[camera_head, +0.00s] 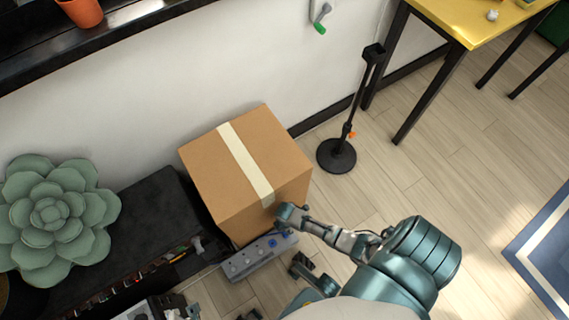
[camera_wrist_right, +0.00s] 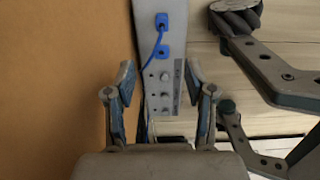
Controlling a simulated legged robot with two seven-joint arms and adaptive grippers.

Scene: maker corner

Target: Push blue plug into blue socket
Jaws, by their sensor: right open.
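A narrow grey panel (camera_head: 245,262) lies beside the cardboard box, with small blue parts at its right end. In the right wrist view the panel (camera_wrist_right: 166,85) runs up the middle. It bears an upper blue part (camera_wrist_right: 161,20) and a lower blue part (camera_wrist_right: 163,51), joined by a blue cable (camera_wrist_right: 157,38). I cannot tell which is the plug and which the socket. My right gripper (camera_wrist_right: 160,70) is open and empty, its fingers spread to either side of the panel in the picture, below both blue parts. My left gripper cannot be made out.
The cardboard box (camera_head: 220,170) stands right along the panel and fills the left of the wrist view. A black stand (camera_head: 337,157) and a yellow table (camera_head: 465,25) are farther off. A black bench (camera_head: 125,235) with a succulent (camera_head: 55,215) is left. Open floor lies right.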

